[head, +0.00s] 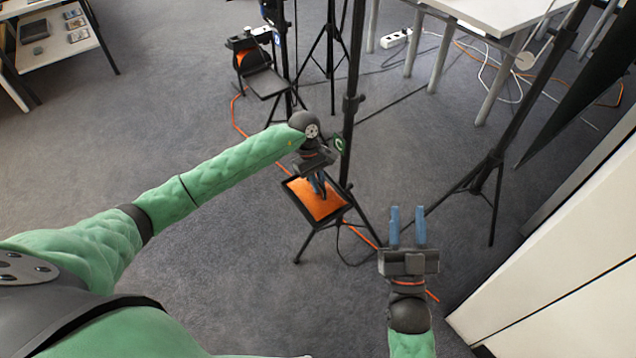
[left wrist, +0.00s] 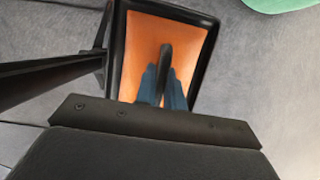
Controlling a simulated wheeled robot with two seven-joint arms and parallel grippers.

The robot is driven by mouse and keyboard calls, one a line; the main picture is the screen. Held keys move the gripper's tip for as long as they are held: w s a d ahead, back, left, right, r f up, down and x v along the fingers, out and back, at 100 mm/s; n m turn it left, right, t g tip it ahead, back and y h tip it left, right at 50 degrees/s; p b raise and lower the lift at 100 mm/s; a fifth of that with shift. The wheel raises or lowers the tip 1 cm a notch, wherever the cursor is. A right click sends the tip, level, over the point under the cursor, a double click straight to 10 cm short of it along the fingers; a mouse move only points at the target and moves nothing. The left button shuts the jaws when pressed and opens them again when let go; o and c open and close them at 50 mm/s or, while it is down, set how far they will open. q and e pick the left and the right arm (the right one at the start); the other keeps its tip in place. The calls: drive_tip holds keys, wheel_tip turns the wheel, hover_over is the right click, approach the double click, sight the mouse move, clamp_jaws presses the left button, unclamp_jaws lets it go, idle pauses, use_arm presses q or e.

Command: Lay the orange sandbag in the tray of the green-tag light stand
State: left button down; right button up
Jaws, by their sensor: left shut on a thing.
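The orange sandbag (head: 318,203) appears within the black rim of a tray (head: 290,197) on a light stand (head: 348,130) with a green tag (head: 340,146). My left gripper (head: 318,190) is right above the tray. In the left wrist view its blue fingers (left wrist: 163,90) are shut on the black handle (left wrist: 165,58) of the sandbag (left wrist: 142,38), and the tray rim (left wrist: 127,50) surrounds the orange. Whether the bag's underside touches the tray floor is hidden. My right gripper (head: 407,228) is open and empty, to the right of the tray.
Another stand with a black tray (head: 266,84) and an orange patch stands behind left. More black stand legs (head: 490,185) spread at the right. Orange and white cables cross the floor. A white table (head: 490,15) is at the back, white cabinets (head: 560,280) at the right.

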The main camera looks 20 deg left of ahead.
drive_tip(key=shift+r, duration=0.2)
use_arm(q)
drive_tip(key=c, duration=1.5)
unclamp_jaws()
use_arm(e)
drive_tip(key=shift+s+d+r, duration=0.1)
drive_tip(key=shift+s+r, duration=0.1)
drive_tip(key=shift+r, duration=0.4)
drive_tip(key=shift+f, duration=0.15)
